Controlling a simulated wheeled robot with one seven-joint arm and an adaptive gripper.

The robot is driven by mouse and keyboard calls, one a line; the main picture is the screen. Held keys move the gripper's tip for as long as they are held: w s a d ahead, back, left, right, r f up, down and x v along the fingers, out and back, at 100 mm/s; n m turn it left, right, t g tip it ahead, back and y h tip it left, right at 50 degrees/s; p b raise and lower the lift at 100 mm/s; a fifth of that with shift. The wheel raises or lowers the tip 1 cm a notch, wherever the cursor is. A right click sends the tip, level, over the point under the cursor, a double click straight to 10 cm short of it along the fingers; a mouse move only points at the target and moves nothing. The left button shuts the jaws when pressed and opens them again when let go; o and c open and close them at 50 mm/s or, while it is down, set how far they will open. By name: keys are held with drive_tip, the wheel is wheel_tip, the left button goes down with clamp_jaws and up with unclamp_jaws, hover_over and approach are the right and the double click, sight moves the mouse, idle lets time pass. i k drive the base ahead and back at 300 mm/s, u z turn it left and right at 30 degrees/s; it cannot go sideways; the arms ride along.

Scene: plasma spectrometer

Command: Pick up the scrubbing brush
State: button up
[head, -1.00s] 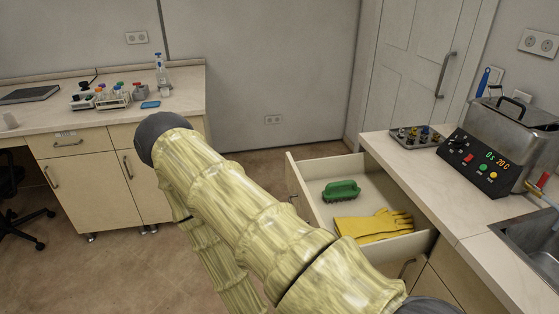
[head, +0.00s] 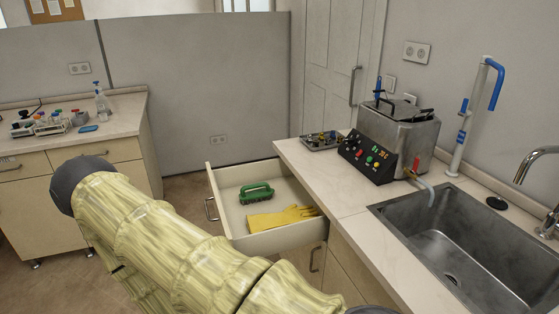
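The scrubbing brush (head: 256,193) is green with a raised handle and dark bristles below. It lies in an open drawer (head: 225,215), towards the back of the drawer floor. Yellow rubber gloves (head: 282,219) lie beside it, nearer to me. My arm crosses the lower left of the head view, left of and in front of the drawer, apart from the brush. My gripper does not show clearly; no fingertips can be seen.
The drawer juts left from under a counter (head: 330,186) carrying a metal bath with a control panel (head: 371,160), a tray of small parts (head: 322,141) and a sink (head: 450,250). Another bench (head: 124,118) with bottles stands at the left. Floor shows between them.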

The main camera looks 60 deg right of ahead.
sight(267, 192)
drive_tip(key=u, duration=0.05)
drive_tip(key=k, duration=0.1)
drive_tip(key=z, duration=1.15)
